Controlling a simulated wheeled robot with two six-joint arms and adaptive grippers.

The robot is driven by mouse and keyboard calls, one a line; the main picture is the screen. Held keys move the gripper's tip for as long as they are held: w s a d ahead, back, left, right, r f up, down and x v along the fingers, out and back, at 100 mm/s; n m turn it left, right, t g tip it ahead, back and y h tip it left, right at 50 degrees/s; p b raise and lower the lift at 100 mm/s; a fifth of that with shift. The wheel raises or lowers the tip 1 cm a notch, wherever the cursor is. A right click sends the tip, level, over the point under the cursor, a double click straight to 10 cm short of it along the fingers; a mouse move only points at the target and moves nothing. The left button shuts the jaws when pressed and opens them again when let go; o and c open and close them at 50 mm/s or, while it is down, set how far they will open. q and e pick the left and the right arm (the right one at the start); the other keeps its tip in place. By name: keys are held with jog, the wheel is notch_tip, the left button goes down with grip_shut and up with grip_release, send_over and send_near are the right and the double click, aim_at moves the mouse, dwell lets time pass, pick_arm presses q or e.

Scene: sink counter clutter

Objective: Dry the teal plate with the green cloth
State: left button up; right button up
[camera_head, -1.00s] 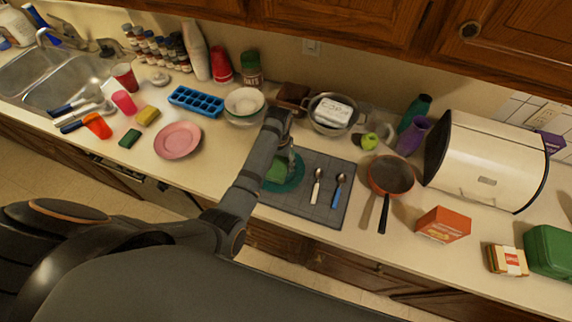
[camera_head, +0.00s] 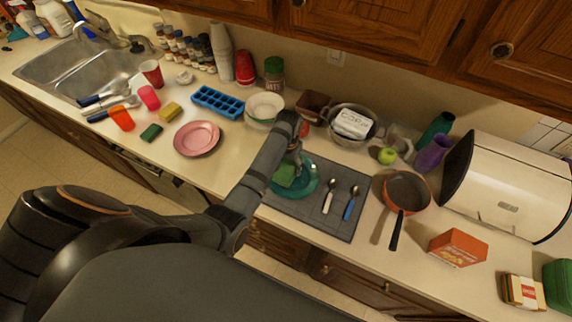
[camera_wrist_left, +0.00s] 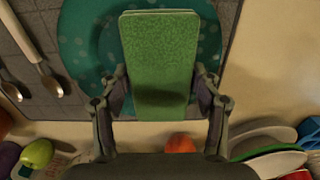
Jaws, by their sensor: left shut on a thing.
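The teal plate (camera_head: 308,186) lies on the dark grey mat (camera_head: 335,216) on the counter. It also shows in the left wrist view (camera_wrist_left: 84,40), with pale dots on it. The green cloth (camera_head: 284,176) looks like a folded rectangular pad and is over the plate. In the left wrist view the cloth (camera_wrist_left: 158,60) sits between the fingers of my left gripper (camera_wrist_left: 160,92), which is shut on it. Whether the cloth touches the plate is hard to tell. My left gripper also shows from above in the head view (camera_head: 296,158). My right gripper is not in view.
Two spoons (camera_head: 350,202) lie on the mat right of the plate. An orange pan (camera_head: 406,190) stands further right, with an orange box (camera_head: 457,248) nearby. A pink plate (camera_head: 197,138) is at the left. Bowls (camera_head: 264,107) and a colander (camera_head: 350,125) stand behind.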

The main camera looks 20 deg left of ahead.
pick_arm(q)
jog(key=shift+s+d, duration=0.2)
jog(key=shift+d, duration=0.8)
jog(key=shift+s+d, duration=0.2)
jog(key=shift+d, duration=0.8)
jog(key=shift+s+d, duration=0.2)
jog(key=shift+d, duration=0.8)
jog(key=shift+a+f, duration=0.1)
jog(key=shift+a, duration=3.6)
jog(key=shift+w+d, duration=0.2)
jog(key=shift+d, duration=1.05)
jog(key=shift+w+d, duration=0.25)
jog(key=shift+d, duration=0.95)
jog(key=shift+w+d, duration=0.2)
jog(key=shift+d, duration=1.05)
jog(key=shift+s+a, duration=0.25)
jog(key=shift+a, duration=1.6)
jog(key=shift+s+a, duration=0.2)
jog(key=shift+a, duration=1.65)
jog(key=shift+s+d, duration=0.2)
jog(key=shift+d, duration=1.65)
jog(key=shift+s+d, duration=0.15)
jog(key=shift+d, duration=1.7)
jog(key=shift+w+a, duration=0.2)
jog(key=shift+a, duration=0.8)
jog(key=shift+w+a, duration=0.2)
jog(key=shift+a, duration=0.75)
jog(key=shift+a, duration=0.1)
